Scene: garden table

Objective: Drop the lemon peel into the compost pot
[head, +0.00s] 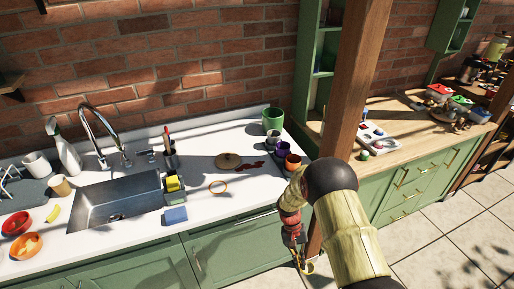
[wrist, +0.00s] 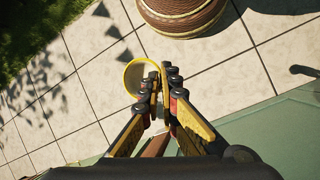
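My gripper (wrist: 164,92) is closed in the wrist view, its fingertips close together at the rim of a yellow, cup-shaped piece with a pale inside (wrist: 133,76), which looks like the lemon peel. The left fingertip hides part of the peel. In the head view, my gripper (head: 300,262) hangs past the counter's front edge, with a bit of yellow at its tip. A green pot (head: 272,117) stands at the back right of the white counter. A brown ribbed pot (wrist: 182,18) stands on the floor in the wrist view. No label shows which is the compost pot.
The white counter (head: 228,205) holds a sink (head: 115,203), a wooden lid (head: 228,160), small pots and a blue sponge (head: 176,215). A wooden post (head: 348,85) rises beside my arm. Floor tiles (wrist: 95,85) lie open below my gripper.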

